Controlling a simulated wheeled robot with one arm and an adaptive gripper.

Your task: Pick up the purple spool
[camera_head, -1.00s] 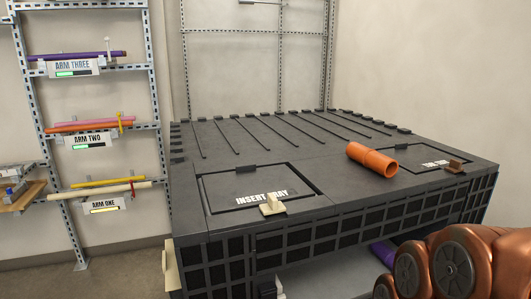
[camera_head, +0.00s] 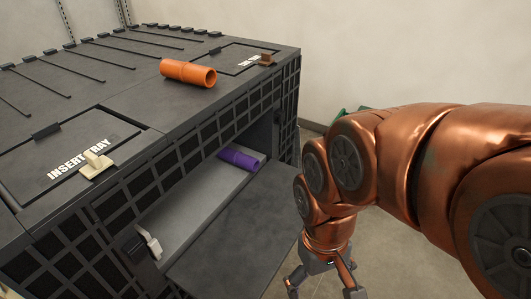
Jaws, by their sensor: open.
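The purple spool (camera_head: 242,160) is a short tube lying on its side on a grey shelf inside the cart's open front compartment, toward its right end. My gripper (camera_head: 327,290) hangs at the bottom of the view, right of the open door flap, with its fingers spread and nothing seen between them. It is apart from the spool, lower in the picture and to its right. The fingertips are partly cut off by the frame's lower edge.
The dark cart (camera_head: 130,110) carries an orange tube (camera_head: 188,73) on top. Its lowered door flap (camera_head: 240,238) juts out below the compartment. A cream latch (camera_head: 96,163) sits on the insert tray lid. A green object (camera_head: 345,112) lies behind my arm.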

